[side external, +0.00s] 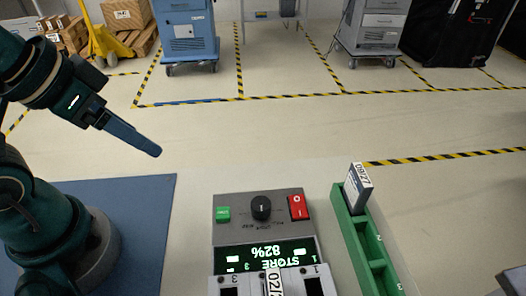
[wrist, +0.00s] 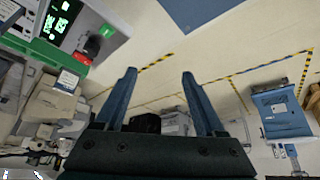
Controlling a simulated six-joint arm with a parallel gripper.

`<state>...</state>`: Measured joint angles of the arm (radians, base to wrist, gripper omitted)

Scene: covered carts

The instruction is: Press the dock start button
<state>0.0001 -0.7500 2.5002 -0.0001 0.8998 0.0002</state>
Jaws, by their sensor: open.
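The grey dock (side external: 280,203) stands on the light table at the lower middle of the side view. Its panel has a small green button (side external: 223,214) on the left, a black knob (side external: 261,207) in the middle and a red switch (side external: 298,207) on the right. A lit display (side external: 265,255) reads STORE 82%, upside down. My gripper (side external: 155,153) is in the air to the upper left of the dock, well apart from the button. In the wrist view my gripper (wrist: 160,73) is open with nothing between the fingers. The dock display (wrist: 62,20) shows there at top left.
A green rack (side external: 352,222) holding a labelled cartridge (side external: 358,187) stands right of the dock. Another labelled item (side external: 272,283) sits in the dock's front. A blue mat (side external: 150,210) lies at left. Carts, including a blue one (side external: 186,32), stand on the taped floor behind.

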